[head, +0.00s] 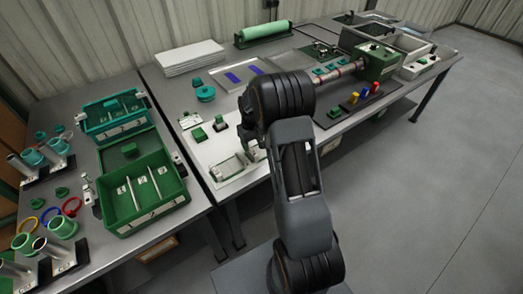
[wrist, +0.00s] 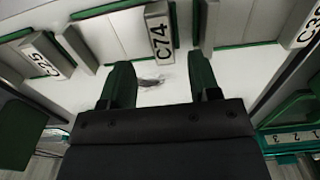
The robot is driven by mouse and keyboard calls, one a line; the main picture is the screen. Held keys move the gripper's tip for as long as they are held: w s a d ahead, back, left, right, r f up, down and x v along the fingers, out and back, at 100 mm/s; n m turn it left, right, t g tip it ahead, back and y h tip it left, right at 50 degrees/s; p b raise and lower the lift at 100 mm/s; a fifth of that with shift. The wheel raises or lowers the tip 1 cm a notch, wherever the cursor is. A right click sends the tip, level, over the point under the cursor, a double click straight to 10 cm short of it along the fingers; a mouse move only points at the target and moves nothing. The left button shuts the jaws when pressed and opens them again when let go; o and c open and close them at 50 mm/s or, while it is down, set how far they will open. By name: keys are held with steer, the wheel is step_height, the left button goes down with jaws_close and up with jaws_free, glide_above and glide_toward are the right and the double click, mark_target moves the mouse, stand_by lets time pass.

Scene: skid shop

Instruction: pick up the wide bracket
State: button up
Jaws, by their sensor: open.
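My gripper (wrist: 160,66) is open in the wrist view, with its two dark green fingers apart and nothing held between them. A small grey, shiny piece (wrist: 150,82) shows on a white surface between the fingers; I cannot tell its shape. A grey block labelled C74 (wrist: 160,32) stands just past the fingertips. In the head view my gripper (head: 250,150) is low over the front left of the right-hand table, beside a small pale tray (head: 228,170) at the front edge. My arm hides part of this area. I cannot tell which piece is the wide bracket.
More labelled grey blocks, C25 (wrist: 47,55) and a cut-off one (wrist: 309,25), flank the gripper. A green crate (head: 172,190) and a teal crate (head: 113,118) stand on the left table. A green block (head: 199,134) sits behind the tray. Open floor lies right.

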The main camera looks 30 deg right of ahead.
mark_target(252, 151)
steer(key=shift+s+a+f, duration=0.1)
steer(key=shift+f, duration=2.55)
steer(key=shift+r, duration=0.1)
jaws_close()
